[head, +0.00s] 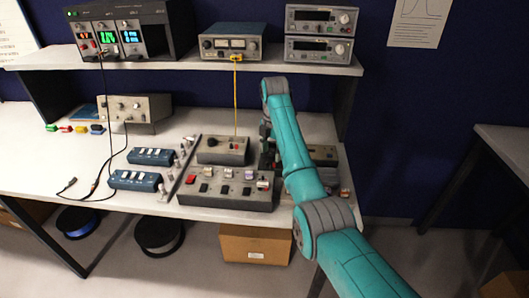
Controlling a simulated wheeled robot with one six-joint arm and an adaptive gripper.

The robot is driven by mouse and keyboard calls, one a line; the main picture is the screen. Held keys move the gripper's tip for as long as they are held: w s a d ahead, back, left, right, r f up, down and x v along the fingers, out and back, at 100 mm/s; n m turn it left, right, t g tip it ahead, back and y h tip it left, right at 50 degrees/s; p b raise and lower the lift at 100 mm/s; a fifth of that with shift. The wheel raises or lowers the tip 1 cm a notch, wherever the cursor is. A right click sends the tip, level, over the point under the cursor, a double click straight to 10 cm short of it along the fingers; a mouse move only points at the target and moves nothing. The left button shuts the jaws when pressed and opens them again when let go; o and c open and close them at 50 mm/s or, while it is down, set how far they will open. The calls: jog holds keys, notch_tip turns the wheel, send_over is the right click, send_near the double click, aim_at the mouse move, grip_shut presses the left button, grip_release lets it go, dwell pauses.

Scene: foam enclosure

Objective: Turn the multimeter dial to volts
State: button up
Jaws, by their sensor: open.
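I cannot tell for sure which instrument is the multimeter. A low grey box (236,157) with a dark round knob (211,142) sits on the bench, with a yellow cable rising from it. My teal arm reaches over the bench just right of this box. My gripper (267,150) is a small dark shape beside the box's right end, open, largely hidden by my arm. I cannot see whether it touches anything. Dial markings are too small to read.
A grey switch panel (224,201) lies in front, with two blue switch boxes (134,180) to its left. The shelf (180,66) above carries a power supply (120,35), a metered unit (231,45) and two stacked instruments (318,50). Black leads cross the left bench.

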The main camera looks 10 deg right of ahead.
jog(key=shift+f, duration=0.3)
grip_shut()
jog(key=shift+m, duration=0.3)
jog(key=m, duration=0.4)
jog(key=shift+m, duration=2)
